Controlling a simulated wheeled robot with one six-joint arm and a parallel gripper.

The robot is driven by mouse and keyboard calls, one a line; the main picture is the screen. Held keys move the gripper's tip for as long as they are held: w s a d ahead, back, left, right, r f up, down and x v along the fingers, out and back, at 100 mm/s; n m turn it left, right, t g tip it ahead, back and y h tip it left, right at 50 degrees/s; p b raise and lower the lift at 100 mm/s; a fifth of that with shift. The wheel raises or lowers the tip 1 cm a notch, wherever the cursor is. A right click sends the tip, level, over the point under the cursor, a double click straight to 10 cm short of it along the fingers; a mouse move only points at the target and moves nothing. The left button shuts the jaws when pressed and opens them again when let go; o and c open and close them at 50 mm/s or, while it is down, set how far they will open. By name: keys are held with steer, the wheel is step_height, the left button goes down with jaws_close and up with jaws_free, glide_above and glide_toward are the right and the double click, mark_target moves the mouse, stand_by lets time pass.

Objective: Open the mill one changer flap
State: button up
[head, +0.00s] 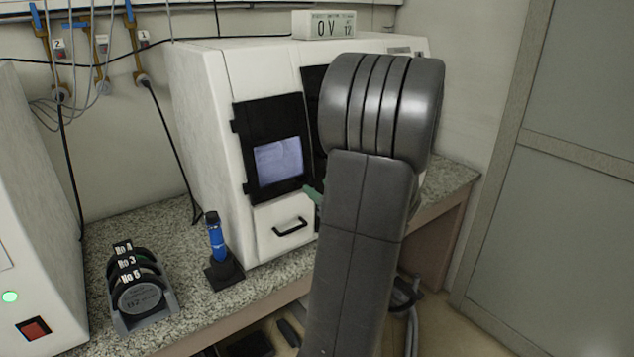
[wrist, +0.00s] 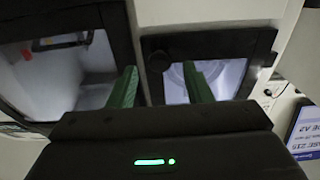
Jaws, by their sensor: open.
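The mill is a white cabinet (head: 205,130) on the speckled counter. A small black-framed flap with a lit window (head: 278,158), which looks like the changer flap, is on its front and appears shut. In the wrist view the flap (wrist: 235,43) is at the right, with a round dark knob (wrist: 172,60) near its left edge. My gripper (wrist: 160,88) is open. Its two green fingers show either side of the knob's line, the right one overlapping the flap window. I cannot tell whether they touch anything. In the head view my arm hides most of the gripper.
A larger dark-framed door (wrist: 118,40) is left of the flap in the wrist view. A drawer (head: 285,228) with a black handle is below the flap. A blue tool in a stand (head: 217,240) and a rack of black discs (head: 140,290) stand on the counter.

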steer(key=shift+x, duration=1)
steer(key=shift+c, duration=0.3)
jaws_close()
steer(key=b, duration=0.2)
steer(key=shift+s+f+b, duration=0.1)
steer(key=shift+f+b, duration=0.15)
steer(key=shift+b, duration=0.05)
steer(key=shift+r, duration=0.1)
